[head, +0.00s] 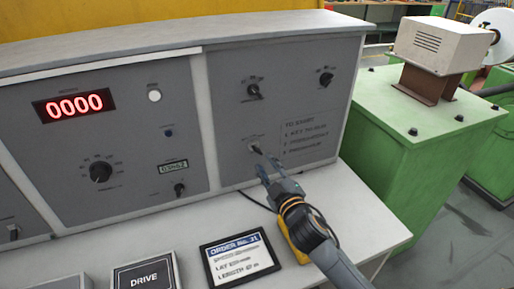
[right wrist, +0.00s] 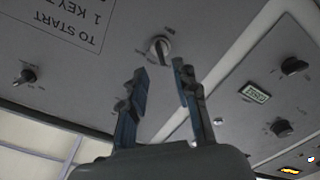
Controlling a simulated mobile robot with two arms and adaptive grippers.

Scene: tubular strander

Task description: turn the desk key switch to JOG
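The desk key switch (head: 254,148) is a small dark lever on a light round base, low on the right grey panel. It also shows in the right wrist view (right wrist: 160,46), upside down, with its base and handle just beyond the fingertips. The position lettering around it is too small to read. My right gripper (head: 262,166) reaches up to it from the lower right. In the right wrist view its two blue-tipped fingers (right wrist: 160,80) are apart with nothing between them. The fingertips seem close to the switch; contact cannot be told. My left gripper is out of view.
Dark knobs (head: 254,91) (head: 326,79) sit above the switch, and a printed start list (head: 307,138) is right of it. An order tablet (head: 240,259) lies on the desk.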

